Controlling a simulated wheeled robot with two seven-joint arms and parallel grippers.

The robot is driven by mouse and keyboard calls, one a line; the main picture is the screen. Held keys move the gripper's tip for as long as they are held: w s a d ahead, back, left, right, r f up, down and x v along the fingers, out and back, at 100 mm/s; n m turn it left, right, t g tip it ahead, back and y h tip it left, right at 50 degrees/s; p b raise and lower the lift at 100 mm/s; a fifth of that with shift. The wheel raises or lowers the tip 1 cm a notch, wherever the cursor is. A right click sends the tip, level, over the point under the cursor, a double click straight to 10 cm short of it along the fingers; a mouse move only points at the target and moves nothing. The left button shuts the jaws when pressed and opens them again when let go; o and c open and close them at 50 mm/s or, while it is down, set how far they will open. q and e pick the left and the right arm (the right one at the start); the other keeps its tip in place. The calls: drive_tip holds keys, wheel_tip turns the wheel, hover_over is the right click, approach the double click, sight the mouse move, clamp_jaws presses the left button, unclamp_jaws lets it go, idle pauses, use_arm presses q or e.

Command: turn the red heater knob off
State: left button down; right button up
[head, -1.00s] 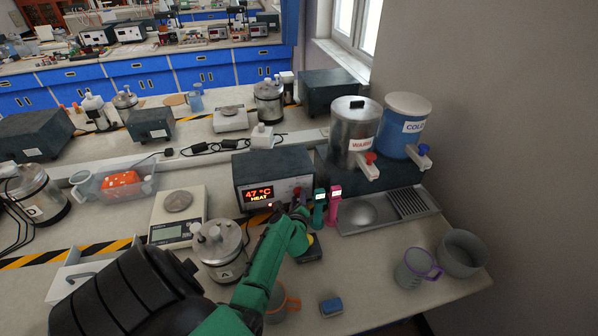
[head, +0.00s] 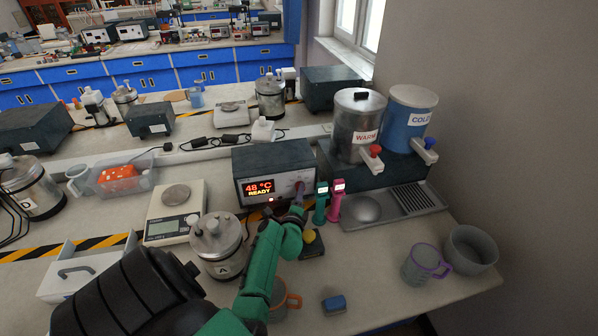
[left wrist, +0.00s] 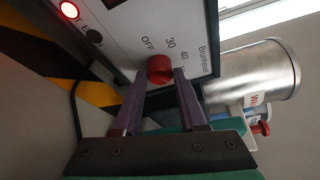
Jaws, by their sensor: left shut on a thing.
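The heater (head: 273,170) is a dark box with a pale front panel at the middle of the head view. Its display (head: 259,188) reads 48 °C READY. The red knob (left wrist: 160,69) shows on that panel in the left wrist view, near the printed marks OFF, 30 and 40. My left gripper (head: 299,192) is at the panel's right side in the head view and mostly hides the knob there. In the wrist view its two purple-grey fingers are shut on the knob, one on each side. I cannot read the knob's pointer. My right gripper is out of view.
A green dispenser (head: 320,203) and a pink one (head: 336,200) stand close right of my left gripper. A lidded steel pot (head: 217,244) and a scale (head: 174,213) are to the left. An orange-handled mug (head: 281,300) sits below my arm. A red lamp (left wrist: 69,10) glows on the panel.

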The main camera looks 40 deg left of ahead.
use_arm(q)
drive_tip(key=shift+w+r+n+t+b, duration=0.1)
drive_tip(key=shift+n+t+b, duration=0.35)
drive_tip(key=shift+n, duration=0.25)
drive_tip(key=shift+r, duration=0.1)
drive_tip(key=c, duration=0.6)
unclamp_jaws()
drive_tip(key=shift+c, duration=0.2)
drive_tip(key=shift+o, duration=1)
drive_tip(key=shift+w, duration=0.15)
drive_tip(key=shift+f, duration=0.25)
